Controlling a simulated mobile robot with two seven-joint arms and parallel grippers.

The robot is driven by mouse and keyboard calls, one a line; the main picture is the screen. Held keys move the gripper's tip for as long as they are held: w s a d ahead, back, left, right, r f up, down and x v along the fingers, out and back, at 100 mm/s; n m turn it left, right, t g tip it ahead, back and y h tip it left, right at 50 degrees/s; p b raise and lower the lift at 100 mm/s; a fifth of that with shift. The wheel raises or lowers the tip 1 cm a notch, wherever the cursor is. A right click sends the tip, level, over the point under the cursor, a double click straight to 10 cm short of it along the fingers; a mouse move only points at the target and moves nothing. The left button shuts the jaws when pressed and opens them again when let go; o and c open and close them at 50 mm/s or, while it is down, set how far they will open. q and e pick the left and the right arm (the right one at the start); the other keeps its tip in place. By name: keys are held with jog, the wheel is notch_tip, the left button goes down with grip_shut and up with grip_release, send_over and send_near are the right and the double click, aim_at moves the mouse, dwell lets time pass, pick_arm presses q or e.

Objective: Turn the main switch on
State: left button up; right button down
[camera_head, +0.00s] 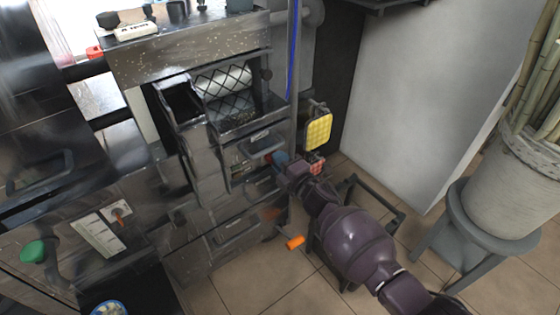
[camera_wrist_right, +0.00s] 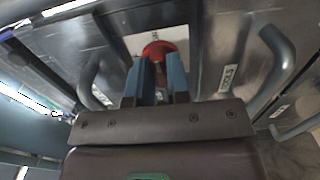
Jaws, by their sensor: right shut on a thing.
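The main switch appears as a red round knob (camera_wrist_right: 158,48) on a pale plate in the right wrist view. It sits on a metal panel between two grey handles. My right gripper (camera_wrist_right: 160,78) has its two blue fingers shut on the knob, one on each side. In the head view my right gripper (camera_head: 281,159) reaches in from the lower right to the machine's front, and the knob is hidden there behind the fingers. My left gripper is not in view.
The metal press (camera_head: 190,55) has handles (camera_head: 265,145) close to my right gripper. A yellow pad (camera_head: 318,131) hangs beside it. An orange-ended bar (camera_head: 295,242) sticks out below. At right, a bucket (camera_head: 515,185) of canes stands on a grey stool (camera_head: 460,250).

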jog(key=c, duration=1.1)
grip_release()
jog(key=shift+s+d+r, duration=0.1)
jog(key=shift+s+d, duration=0.25)
jog(key=shift+s, duration=0.05)
pick_arm(q)
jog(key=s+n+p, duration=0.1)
jog(key=p, duration=0.2)
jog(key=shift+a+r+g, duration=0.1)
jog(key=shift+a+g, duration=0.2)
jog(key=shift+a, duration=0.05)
pick_arm(e)
jog(key=v, duration=0.9)
jog(key=shift+s+d, duration=0.2)
jog(key=shift+s, duration=0.15)
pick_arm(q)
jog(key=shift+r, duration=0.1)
